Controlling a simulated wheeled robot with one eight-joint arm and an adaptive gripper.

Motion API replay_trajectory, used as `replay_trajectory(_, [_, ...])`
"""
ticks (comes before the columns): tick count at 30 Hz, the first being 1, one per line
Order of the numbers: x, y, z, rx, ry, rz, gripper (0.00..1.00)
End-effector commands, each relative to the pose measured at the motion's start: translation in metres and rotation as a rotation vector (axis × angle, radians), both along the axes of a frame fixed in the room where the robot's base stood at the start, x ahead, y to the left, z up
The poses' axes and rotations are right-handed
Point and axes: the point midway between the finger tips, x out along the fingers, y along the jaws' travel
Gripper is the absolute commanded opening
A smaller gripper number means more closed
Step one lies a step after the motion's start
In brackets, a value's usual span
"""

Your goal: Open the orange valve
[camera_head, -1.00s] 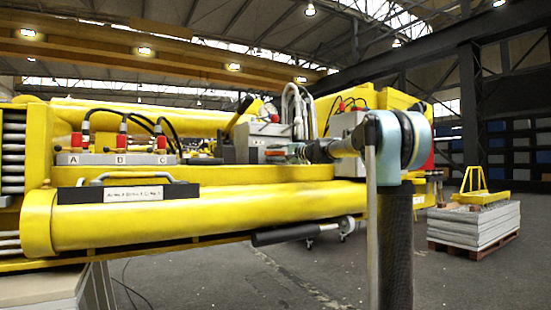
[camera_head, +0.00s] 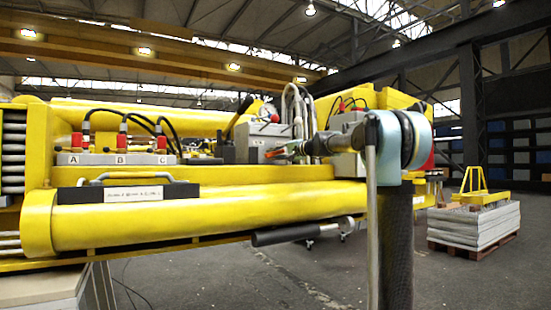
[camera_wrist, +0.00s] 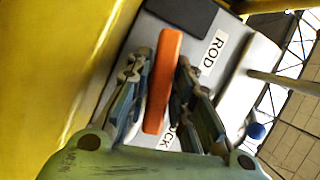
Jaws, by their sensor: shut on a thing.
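The orange valve (camera_wrist: 164,80) shows in the wrist view as a long flat orange handle on a grey block face. It lies between the two fingers of my gripper (camera_wrist: 163,105). The gripper is shut on the handle, with one finger along each side. A label "ROD" is beside the upper part of the handle, and another label ending in "OCK" is partly hidden behind the right finger.
The yellow boom (camera_head: 230,216) runs across the front, with a grey handle bar (camera_head: 130,177) on it. Red-capped hose connectors (camera_head: 121,142) stand on a grey strip at left. A pallet with stacked slabs (camera_head: 475,222) stands far right on open floor.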

Motion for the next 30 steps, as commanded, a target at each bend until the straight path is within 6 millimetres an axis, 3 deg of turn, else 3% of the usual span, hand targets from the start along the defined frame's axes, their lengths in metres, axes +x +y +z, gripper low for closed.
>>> replay_trajectory(30, [-0.0003,-0.0005,-0.0016,-0.799,-0.538,0.0,0.0])
